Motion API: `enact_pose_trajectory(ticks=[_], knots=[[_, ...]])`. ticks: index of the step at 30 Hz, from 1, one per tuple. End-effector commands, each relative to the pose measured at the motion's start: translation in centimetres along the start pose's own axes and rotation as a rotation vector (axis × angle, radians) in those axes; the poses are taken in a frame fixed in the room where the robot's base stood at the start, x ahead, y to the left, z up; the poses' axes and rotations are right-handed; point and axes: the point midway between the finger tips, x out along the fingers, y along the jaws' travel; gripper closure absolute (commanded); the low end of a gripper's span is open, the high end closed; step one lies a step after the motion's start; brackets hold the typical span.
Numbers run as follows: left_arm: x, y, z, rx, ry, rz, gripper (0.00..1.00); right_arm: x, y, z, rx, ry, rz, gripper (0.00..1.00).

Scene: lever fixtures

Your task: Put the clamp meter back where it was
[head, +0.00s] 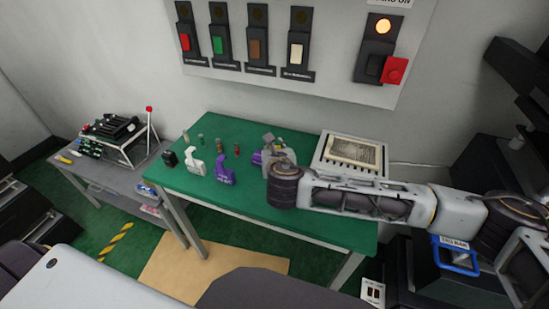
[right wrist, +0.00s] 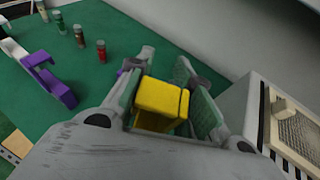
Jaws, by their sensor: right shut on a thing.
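My right gripper (head: 267,146) is over the green table (head: 320,224), near its back edge. In the right wrist view its two fingers (right wrist: 162,88) are shut on a yellow boxy thing (right wrist: 160,97), which I take to be the clamp meter. Only its yellow end shows; the fingers and palm hide the rest, and I cannot tell whether it touches the table. A small purple part (head: 257,158) shows just left of the gripper in the head view. My left gripper is not in view.
A white clamp-like thing (head: 196,163), a purple one (head: 225,170), a black item (head: 169,158) and several small vials (head: 237,149) stand left of the gripper. A vented box (head: 352,152) stands at the back right. The table's front middle is clear. Wall switches (head: 218,42) hang above.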

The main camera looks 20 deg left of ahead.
Motion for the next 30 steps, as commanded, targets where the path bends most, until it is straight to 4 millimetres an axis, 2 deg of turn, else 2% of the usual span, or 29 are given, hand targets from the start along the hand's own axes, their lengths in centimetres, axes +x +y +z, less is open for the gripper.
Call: enact_pose_trajectory(ticks=[5, 15, 20, 28, 29, 30], knots=[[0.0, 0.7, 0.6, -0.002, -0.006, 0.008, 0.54, 0.2, 0.0, -0.6, 0.0, 0.0, 0.001, 1.0], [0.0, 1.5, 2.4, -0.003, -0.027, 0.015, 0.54, 1.4, 0.0, -3.4, -0.001, 0.0, 0.0, 1.0], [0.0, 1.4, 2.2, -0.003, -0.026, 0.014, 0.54, 1.4, 0.0, -3.4, -0.001, -0.001, 0.001, 1.0], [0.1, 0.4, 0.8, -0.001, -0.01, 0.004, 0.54, 1.5, 0.0, -3.6, -0.001, -0.001, 0.001, 1.0], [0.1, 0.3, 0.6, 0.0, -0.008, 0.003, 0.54, 1.5, 0.0, -3.7, -0.001, 0.0, 0.001, 0.76], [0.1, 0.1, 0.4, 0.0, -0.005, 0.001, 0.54, 1.5, 0.0, -3.7, -0.001, 0.0, 0.001, 0.71]])
